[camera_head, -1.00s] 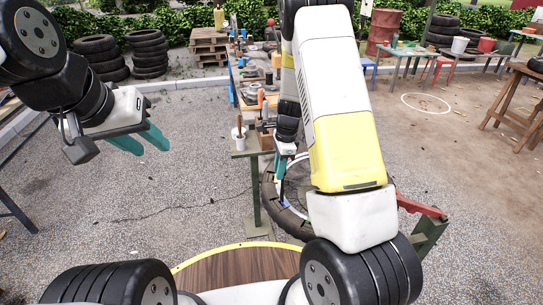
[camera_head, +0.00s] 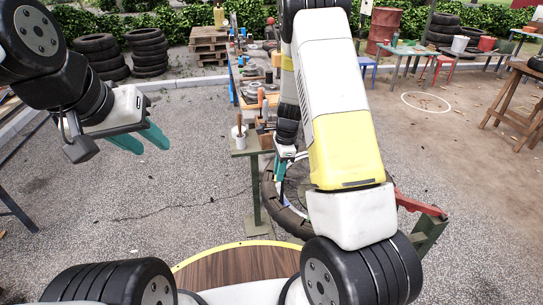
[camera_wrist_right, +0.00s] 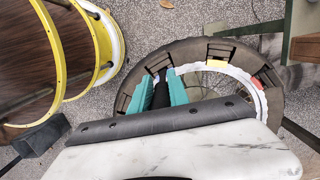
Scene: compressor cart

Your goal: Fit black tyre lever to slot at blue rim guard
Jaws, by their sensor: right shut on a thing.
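My right gripper (camera_head: 281,168) is shut on the black tyre lever, just above the left side of the tyre (camera_head: 273,205). In the right wrist view the dark lever (camera_wrist_right: 161,92) shows between the teal fingers, over the tyre (camera_wrist_right: 133,72). The lever's lower tip is hidden, so I cannot tell whether it touches a slot. A small blue patch on the rim (camera_head: 294,200), seemingly the blue rim guard, shows right of the gripper in the head view. The guard is not clear in the wrist view. My left gripper (camera_head: 148,143) is open and empty, far left above the gravel.
A yellow guard (camera_wrist_right: 217,63) and a red guard (camera_wrist_right: 257,82) sit on the white rim. A green post stand (camera_head: 254,180) is left of the tyre. A red arm (camera_head: 420,204) sits right of it. A cluttered bench (camera_head: 236,85) stands behind.

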